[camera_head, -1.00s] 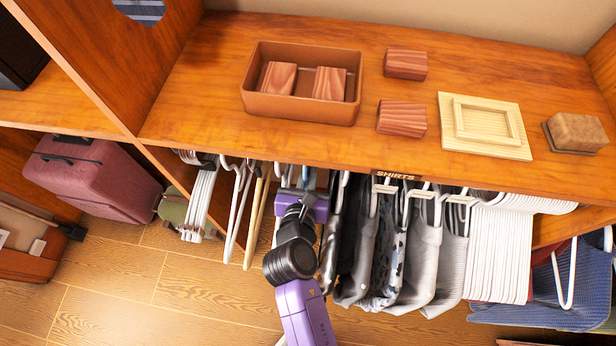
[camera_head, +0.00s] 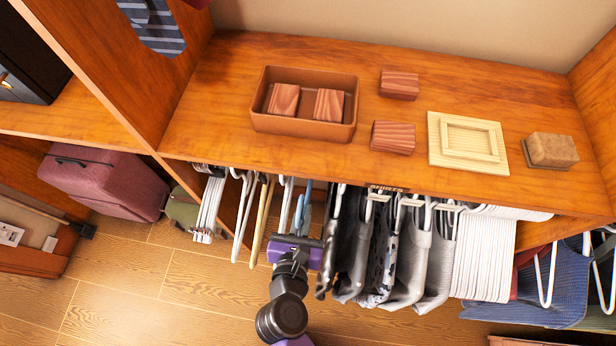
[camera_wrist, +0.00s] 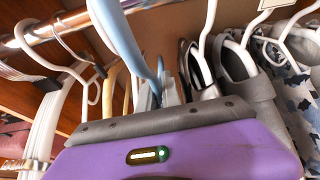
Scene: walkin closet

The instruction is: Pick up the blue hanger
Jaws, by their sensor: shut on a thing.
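The light blue hanger (camera_head: 308,190) hangs below the shelf edge, between white and wooden hangers on the left and dark clothes on the right. In the wrist view its blue plastic (camera_wrist: 117,36) runs from the top down to my fingers. My gripper (camera_head: 301,222) is below the shelf and shut on the blue hanger. In the wrist view the gripper fingers (camera_wrist: 163,92) stand upright around its lower part. The purple gripper body hides the hanger's lower end there. Whether its hook still touches the rail is not clear.
Grey and patterned shirts (camera_head: 385,255) hang close to the right of my gripper. A wooden hanger (camera_head: 262,220) and white hangers (camera_head: 241,215) hang close to the left. The wooden shelf (camera_head: 220,100) is just above, holding a brown tray (camera_head: 305,127). Open floor lies in front.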

